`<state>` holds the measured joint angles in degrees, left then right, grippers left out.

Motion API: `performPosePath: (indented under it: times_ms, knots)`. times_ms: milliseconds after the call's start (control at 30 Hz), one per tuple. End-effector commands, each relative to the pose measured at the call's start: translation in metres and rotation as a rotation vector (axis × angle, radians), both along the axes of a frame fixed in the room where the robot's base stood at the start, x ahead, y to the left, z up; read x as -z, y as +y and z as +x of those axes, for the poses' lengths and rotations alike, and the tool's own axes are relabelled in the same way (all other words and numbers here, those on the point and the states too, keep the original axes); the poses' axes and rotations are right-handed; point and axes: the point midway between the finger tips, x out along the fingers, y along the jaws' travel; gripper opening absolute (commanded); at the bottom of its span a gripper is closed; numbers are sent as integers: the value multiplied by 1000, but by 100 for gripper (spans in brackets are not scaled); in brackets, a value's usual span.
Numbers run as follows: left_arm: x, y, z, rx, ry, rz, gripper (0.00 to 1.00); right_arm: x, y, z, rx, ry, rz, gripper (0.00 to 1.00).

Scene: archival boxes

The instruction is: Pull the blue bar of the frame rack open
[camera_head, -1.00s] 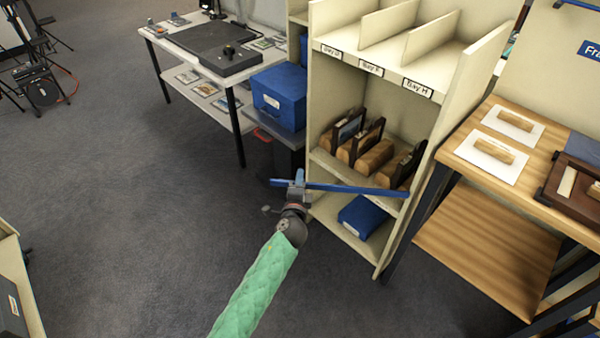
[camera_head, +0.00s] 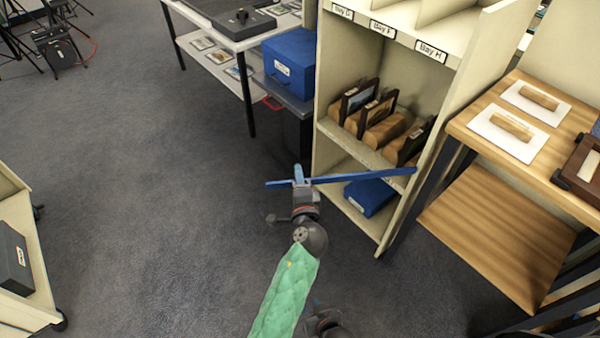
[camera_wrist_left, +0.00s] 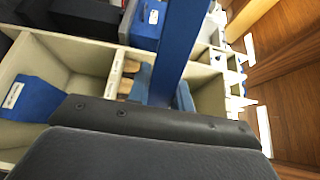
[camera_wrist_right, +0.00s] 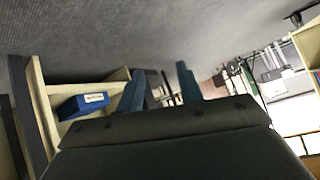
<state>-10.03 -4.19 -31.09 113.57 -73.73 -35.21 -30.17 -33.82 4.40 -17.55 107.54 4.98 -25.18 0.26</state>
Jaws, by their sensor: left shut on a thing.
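My left gripper (camera_head: 299,175) is shut on the bar near that free left end. In the left wrist view the bar (camera_wrist_left: 178,45) runs up away from the gripper. My right gripper (camera_head: 322,312) is low in the head view, partly cut off. Its two blue fingers (camera_wrist_right: 160,85) stand apart in the right wrist view.
Framed pictures (camera_head: 370,110) with wooden blocks stand in the rack, above a blue box (camera_head: 369,196). A wooden table (camera_head: 490,125) is on the right, and a blue box (camera_head: 288,58) stands left of the rack. A cart (camera_head: 25,235) is at the left edge. The carpet between is clear.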

Motion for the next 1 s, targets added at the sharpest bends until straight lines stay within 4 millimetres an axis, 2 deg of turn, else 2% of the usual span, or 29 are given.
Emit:
performPosePath:
  times_ms: [233,633,667,767,1000]
  knots:
    - [1,1,-6,-11,2,0,0,-17,3,15,7,-64,14,36]
    - [1,1,-6,-12,2,0,0,-19,4,17,7,-71,16,36]
    - [1,1,-6,-11,2,0,26,-19,4,17,7,-71,16,36]
    - [1,1,-6,-11,1,0,44,-19,4,17,8,-70,17,36]
    - [0,1,-6,-12,1,0,44,-19,4,16,8,-69,16,36]
